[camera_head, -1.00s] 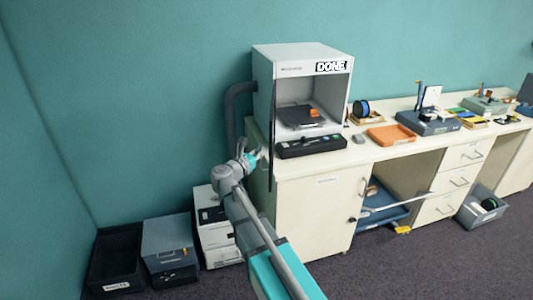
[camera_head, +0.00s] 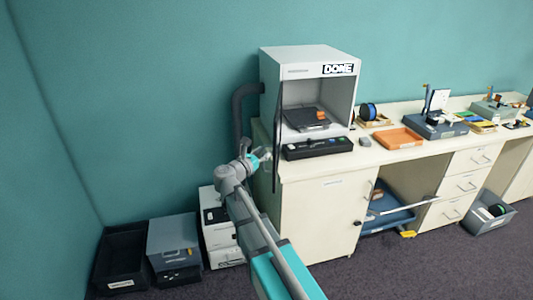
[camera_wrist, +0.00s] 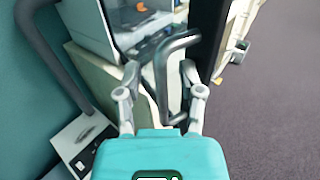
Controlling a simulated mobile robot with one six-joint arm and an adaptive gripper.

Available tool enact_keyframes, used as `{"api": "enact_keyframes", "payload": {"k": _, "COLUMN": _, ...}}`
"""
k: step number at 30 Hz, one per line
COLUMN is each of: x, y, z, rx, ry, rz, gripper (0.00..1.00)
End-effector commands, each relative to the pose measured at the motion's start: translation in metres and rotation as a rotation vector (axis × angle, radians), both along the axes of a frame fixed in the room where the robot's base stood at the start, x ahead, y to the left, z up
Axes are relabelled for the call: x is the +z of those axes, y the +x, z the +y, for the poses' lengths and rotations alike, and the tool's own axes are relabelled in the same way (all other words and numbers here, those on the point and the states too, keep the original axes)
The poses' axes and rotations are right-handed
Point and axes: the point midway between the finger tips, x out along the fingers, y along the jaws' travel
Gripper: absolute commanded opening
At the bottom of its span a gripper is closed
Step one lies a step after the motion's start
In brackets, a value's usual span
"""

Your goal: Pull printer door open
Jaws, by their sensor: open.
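The grey printer (camera_head: 350,95) stands on the counter, its front open, with a small orange part (camera_head: 322,116) on the dark bed inside. The dark printer door (camera_head: 277,150) is seen nearly edge-on, swung out at the printer's left side. In the wrist view the door (camera_wrist: 208,40) is a dark panel at upper right. A grey bar handle (camera_wrist: 160,85) lies between the fingers of my gripper (camera_wrist: 160,72). The fingers are apart; I cannot tell whether they touch the handle. My gripper (camera_head: 263,156) is left of the door in the head view.
The counter (camera_head: 375,153) runs right, with an orange tray (camera_head: 400,138) and tools. A dark hose (camera_head: 238,115) runs behind the printer's left. Bins (camera_head: 122,258) and boxes (camera_head: 173,245) stand by the wall at lower left. Floor (camera_head: 400,275) is free before the cabinet.

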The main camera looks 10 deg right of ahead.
Motion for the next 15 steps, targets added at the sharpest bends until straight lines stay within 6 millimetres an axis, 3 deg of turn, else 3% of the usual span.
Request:
{"api": "enact_keyframes", "payload": {"k": 8, "x": 0.0, "y": -0.001, "z": 0.002, "rx": 0.001, "ry": -0.001, "rz": -0.001, "gripper": 0.5}}
{"api": "enact_keyframes", "payload": {"k": 15, "x": 0.0, "y": -0.013, "z": 0.015, "rx": 0.002, "ry": -0.001, "rz": -0.001, "gripper": 0.5}}
